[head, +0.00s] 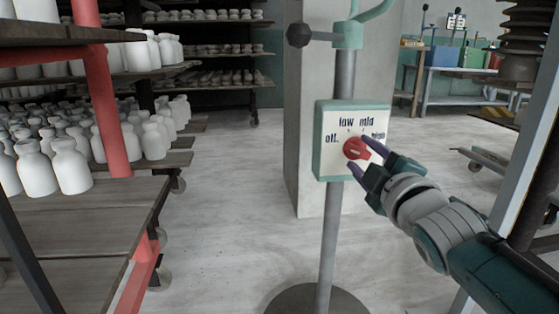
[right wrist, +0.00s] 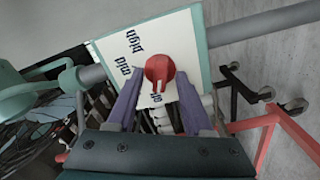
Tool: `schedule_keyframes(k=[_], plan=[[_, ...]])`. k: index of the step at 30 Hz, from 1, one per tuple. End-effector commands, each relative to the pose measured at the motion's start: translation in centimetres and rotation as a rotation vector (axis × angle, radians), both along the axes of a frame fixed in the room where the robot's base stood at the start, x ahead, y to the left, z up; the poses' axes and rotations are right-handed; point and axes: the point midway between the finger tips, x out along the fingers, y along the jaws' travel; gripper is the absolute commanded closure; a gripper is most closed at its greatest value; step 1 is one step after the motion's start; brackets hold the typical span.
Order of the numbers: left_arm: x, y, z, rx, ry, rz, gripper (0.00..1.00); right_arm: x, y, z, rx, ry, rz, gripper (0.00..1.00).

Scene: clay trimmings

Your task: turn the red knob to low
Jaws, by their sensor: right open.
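The red knob (head: 355,148) sits on the white face of a green-edged control box (head: 326,163) on a post. The labels off, low, mid and high are printed around it; the last is partly covered in the head view. A pale mark on the knob seems to lie toward off. My right gripper (head: 360,151) is open in front of the box, its purple fingers on either side of the knob. The right wrist view also shows the knob (right wrist: 159,70) between the two fingers; contact cannot be told. My left gripper is not in view.
The grey post (head: 331,225) stands on a round dark base (head: 318,300). Shelves with white bottles (head: 72,168) fill the left side. A concrete pillar (head: 303,130) stands behind the box. Open floor (head: 225,210) lies between the shelves and the post.

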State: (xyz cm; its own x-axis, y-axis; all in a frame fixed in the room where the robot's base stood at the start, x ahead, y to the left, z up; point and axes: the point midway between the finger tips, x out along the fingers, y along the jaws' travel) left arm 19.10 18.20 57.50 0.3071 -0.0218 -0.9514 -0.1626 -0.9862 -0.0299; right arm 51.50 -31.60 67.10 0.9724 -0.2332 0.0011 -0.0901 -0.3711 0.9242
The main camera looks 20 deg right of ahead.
Motion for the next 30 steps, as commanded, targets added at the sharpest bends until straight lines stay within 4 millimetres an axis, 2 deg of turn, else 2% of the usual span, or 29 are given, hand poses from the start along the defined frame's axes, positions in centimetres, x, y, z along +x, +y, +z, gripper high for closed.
schedule_keyframes(k=[8, 22, 30], plan=[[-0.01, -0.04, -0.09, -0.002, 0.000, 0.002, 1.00, 0.25, -0.08, 0.04, 0.001, 0.001, -0.001, 0.49], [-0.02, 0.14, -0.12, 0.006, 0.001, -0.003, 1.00, 0.22, -0.07, 0.01, 0.001, 0.001, -0.001, 0.99], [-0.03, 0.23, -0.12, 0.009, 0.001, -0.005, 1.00, 0.22, -0.06, 0.03, 0.001, 0.000, -0.001, 1.00]])
